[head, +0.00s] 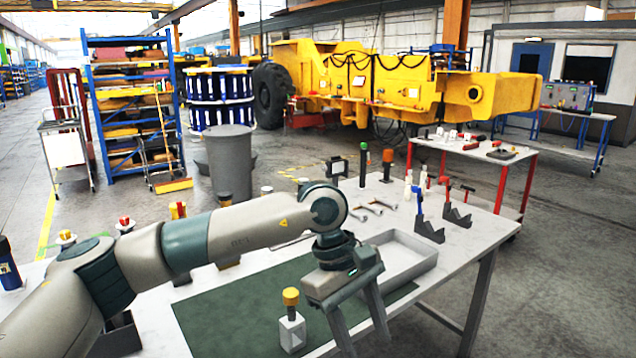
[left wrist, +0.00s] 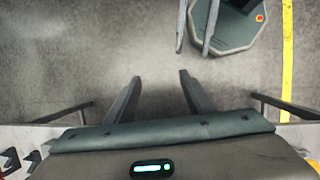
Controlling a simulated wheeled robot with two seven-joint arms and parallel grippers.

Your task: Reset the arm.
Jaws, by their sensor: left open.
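My left arm reaches in from the left across the table (head: 160,325) in the head view. My left gripper (head: 368,345) points down above the table's front edge, fingers apart with nothing between them. It also shows in the left wrist view (left wrist: 160,76), open over bare floor. A white block with a yellow knob (head: 291,332) stands on the green mat (head: 240,320), left of the gripper and apart from it. Two dark finger-like bars show at the top of the left wrist view, over a grey octagonal base; I cannot tell whether they are my right gripper.
A grey tray (head: 418,269) lies just beyond my left gripper. A red-legged bench (head: 480,150) stands behind. The yellow machine (head: 370,85) is in the background.

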